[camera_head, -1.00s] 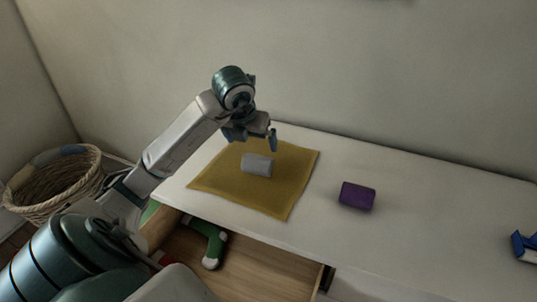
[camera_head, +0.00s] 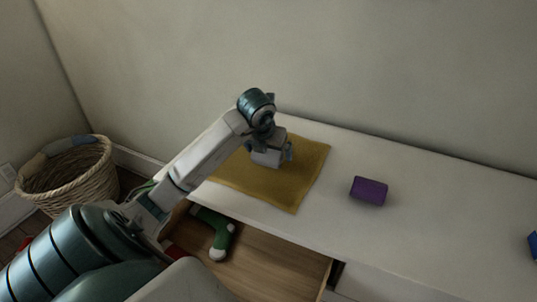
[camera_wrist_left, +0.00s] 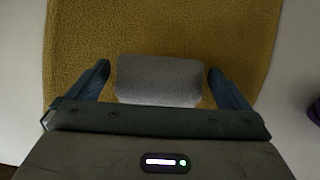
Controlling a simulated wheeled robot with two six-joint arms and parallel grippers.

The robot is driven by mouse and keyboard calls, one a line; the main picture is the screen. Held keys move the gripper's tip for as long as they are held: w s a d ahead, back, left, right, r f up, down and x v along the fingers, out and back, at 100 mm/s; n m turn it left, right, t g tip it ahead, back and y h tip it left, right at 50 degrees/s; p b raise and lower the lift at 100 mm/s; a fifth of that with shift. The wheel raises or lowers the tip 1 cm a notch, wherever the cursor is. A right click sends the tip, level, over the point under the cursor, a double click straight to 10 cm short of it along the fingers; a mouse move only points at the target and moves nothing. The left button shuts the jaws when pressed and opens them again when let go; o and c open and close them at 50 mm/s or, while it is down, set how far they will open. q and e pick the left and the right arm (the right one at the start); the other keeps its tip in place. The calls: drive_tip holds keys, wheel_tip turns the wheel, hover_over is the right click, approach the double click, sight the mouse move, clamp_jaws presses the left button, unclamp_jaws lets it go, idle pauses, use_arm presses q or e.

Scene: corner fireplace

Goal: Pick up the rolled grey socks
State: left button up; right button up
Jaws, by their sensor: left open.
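The rolled grey socks (camera_wrist_left: 160,80) lie on a mustard-yellow cloth on the white dresser top. In the left wrist view they sit between the two open fingers of my left gripper (camera_wrist_left: 159,82), with a small gap on each side. In the head view my left gripper (camera_head: 270,158) is low over the yellow cloth (camera_head: 297,185). The socks are mostly hidden behind it there. My right gripper is not in view.
A blue object (camera_head: 532,244) is at the right edge. Below, an open wooden drawer (camera_head: 270,260) holds a green stocking (camera_head: 221,240). A wicker basket (camera_head: 75,178) stands at left.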

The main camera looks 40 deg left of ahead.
use_arm(q)
drive_tip(key=shift+w+a+f, duration=0.1)
drive_tip(key=shift+f, duration=0.3)
drive_tip(key=shift+c, duration=0.4)
drive_tip(key=c, duration=0.9)
drive_tip(key=shift+r, duration=0.1)
